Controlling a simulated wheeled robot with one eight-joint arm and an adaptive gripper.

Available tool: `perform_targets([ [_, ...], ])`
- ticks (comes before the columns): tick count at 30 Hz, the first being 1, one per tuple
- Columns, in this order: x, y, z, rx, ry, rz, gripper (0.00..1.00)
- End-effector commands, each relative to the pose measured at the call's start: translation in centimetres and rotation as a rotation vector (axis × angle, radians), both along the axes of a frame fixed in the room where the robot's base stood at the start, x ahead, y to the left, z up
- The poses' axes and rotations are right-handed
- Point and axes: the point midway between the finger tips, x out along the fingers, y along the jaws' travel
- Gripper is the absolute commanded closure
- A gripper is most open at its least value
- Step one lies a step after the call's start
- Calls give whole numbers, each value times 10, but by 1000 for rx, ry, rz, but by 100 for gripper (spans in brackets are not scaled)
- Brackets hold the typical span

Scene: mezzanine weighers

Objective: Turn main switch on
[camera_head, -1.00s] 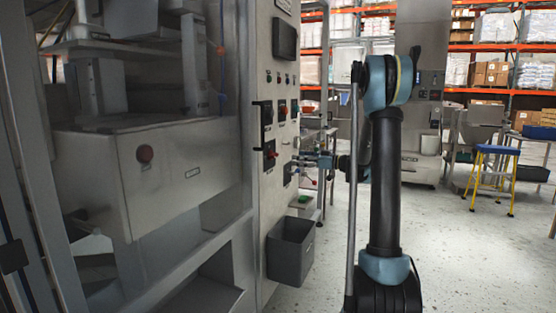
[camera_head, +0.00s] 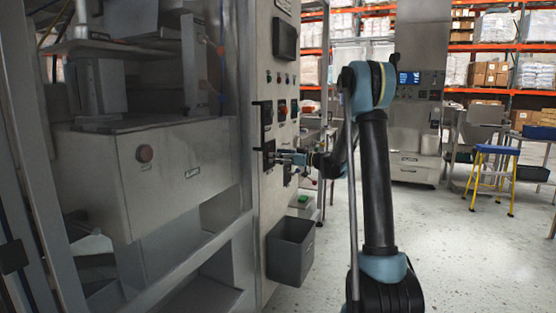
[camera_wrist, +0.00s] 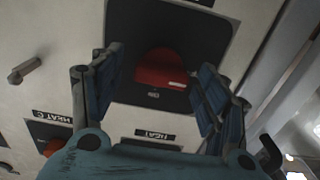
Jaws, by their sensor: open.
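The switch with a red handle (camera_wrist: 160,70) sits on a black plate (camera_wrist: 122,28) on the light panel, in the upper middle of the wrist view. My gripper (camera_wrist: 157,88) is open, with one finger on each side of the red handle in that view. I cannot tell whether either finger touches it. In the head view my gripper (camera_head: 276,157) is at the front of the control panel (camera_head: 262,200), at the height of the lower dark switch plate. It hides most of the red handle there.
An orange-red knob (camera_wrist: 52,147) and a metal peg (camera_wrist: 25,70) stick out of the panel near my gripper. A grey bin (camera_head: 290,250) hangs below. Open floor lies to the right.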

Motion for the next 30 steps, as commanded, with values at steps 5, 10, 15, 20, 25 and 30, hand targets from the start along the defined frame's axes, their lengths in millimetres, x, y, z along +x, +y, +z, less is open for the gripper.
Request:
perform_targets([
  [5,0,0,0,0,0,0,45],
  [10,0,0,0,0,0,-1,76],
  [15,1,-1,0,1,2,-1,76],
  [20,1,-1,0,9,25,-2,76],
  [25,2,-1,0,35,94,-3,76],
  [30,2,0,0,78,212,-3,76],
])
